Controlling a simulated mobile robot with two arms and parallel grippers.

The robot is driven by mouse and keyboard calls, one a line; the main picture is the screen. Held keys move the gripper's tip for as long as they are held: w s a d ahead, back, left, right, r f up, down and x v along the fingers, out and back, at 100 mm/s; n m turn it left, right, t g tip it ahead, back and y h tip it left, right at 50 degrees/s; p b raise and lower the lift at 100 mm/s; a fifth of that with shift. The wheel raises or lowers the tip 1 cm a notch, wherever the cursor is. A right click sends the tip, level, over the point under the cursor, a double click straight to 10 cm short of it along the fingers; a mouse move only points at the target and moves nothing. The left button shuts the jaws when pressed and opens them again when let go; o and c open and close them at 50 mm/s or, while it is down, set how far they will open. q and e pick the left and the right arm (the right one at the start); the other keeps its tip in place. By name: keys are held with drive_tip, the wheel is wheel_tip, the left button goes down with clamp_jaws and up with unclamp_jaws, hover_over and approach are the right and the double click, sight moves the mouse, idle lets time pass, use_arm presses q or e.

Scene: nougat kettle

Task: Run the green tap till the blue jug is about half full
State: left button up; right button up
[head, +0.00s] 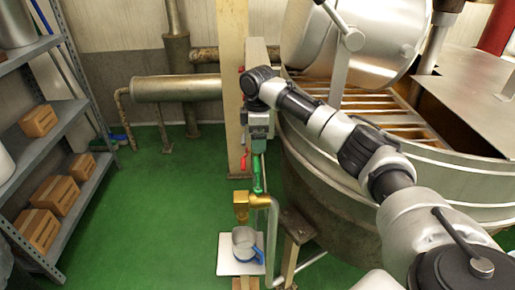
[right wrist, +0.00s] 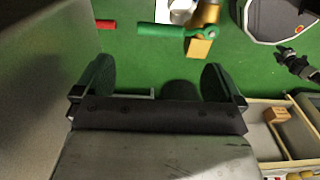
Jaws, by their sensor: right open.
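The green tap has a long green lever (head: 257,175) above a brass body (head: 241,203). In the right wrist view the green lever (right wrist: 160,29) lies beyond my fingers, with brass (right wrist: 207,14) at its right end. The jug (head: 242,241), pale grey with a blue handle (head: 258,256), stands upright below the brass tap. Its water level cannot be made out. My right gripper (right wrist: 157,82) is open and empty, its two dark fingers apart. In the head view it is just above the green lever, apart from it as far as I can tell. My left gripper is not in view.
A red lever (head: 243,161) is beside the green one, left of it. The jug stands on a white plate (head: 227,268). A big metal kettle (head: 330,190) fills the right, and a cream post (head: 232,80) stands behind. Shelves with boxes (head: 40,120) are left; green floor between is clear.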

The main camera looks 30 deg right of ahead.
sight(258, 164)
wheel_tip(258, 164, down, 10)
drive_tip(key=shift+s+f, duration=0.1)
drive_tip(key=shift+s, duration=0.05)
idle(0.4)
